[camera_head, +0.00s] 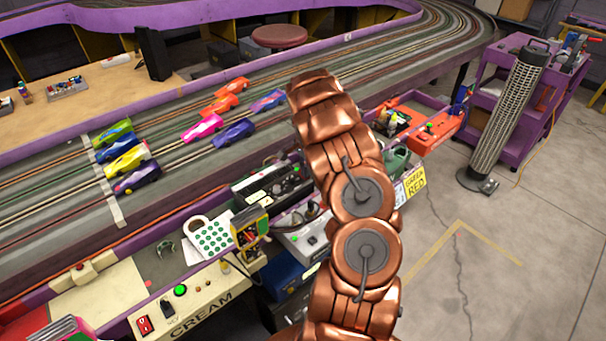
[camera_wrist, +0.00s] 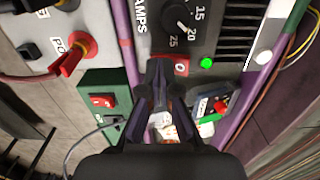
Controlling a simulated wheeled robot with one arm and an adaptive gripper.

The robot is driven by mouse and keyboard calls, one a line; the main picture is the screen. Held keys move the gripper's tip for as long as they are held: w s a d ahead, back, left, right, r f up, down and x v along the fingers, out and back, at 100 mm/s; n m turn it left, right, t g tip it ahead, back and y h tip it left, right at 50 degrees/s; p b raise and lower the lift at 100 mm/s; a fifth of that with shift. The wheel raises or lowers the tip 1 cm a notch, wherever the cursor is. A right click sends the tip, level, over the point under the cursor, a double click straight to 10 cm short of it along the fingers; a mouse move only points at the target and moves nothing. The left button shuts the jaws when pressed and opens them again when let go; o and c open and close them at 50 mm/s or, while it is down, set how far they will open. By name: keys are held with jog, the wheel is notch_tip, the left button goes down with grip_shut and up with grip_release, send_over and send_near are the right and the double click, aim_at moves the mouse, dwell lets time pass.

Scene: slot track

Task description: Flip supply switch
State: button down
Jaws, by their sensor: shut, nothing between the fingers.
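In the wrist view, a dark power supply panel (camera_wrist: 215,28) carries a dial (camera_wrist: 178,15) with numbers and the partly cut lettering "AMPS". Below the dial is a red rocker switch (camera_wrist: 181,67) marked with an O, partly hidden by my fingertips. A green lamp (camera_wrist: 206,63) is lit to its right. My gripper (camera_wrist: 163,68) is shut and empty, its fingertips overlapping the left part of the switch in the picture. I cannot tell if they touch it. In the head view my copper arm hides my gripper and much of the bench behind it.
In the head view, slot cars (camera_head: 203,127) stand on the track (camera_head: 60,205), and a purple cart (camera_head: 520,110) stands right. The right floor is largely clear.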

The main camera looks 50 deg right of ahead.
jog(key=shift+r, duration=3.4)
jog(key=shift+a+r, duration=0.1)
jog(key=shift+a, duration=0.05)
jog(key=s+a+r+n, duration=0.3)
jog(key=s+a+r, duration=0.15)
jog(key=a, duration=0.45)
jog(key=s+a+r+n+g, duration=0.1)
jog(key=s+a+r+n, duration=0.2)
jog(key=a+r, duration=0.4)
jog(key=s+a+r+n, duration=0.3)
jog(key=a+r, duration=0.1)
jog(key=a, duration=0.6)
jog(key=s+a+n, duration=0.5)
jog(key=s+a, duration=0.3)
jog(key=s, duration=0.2)
jog(key=s+a+f+n, duration=0.1)
jog(key=s+a+n, duration=0.4)
jog(key=s+a, duration=0.3)
jog(key=s, duration=0.3)
jog(key=shift+a+f+g, duration=0.15)
jog(key=shift+g, duration=0.25)
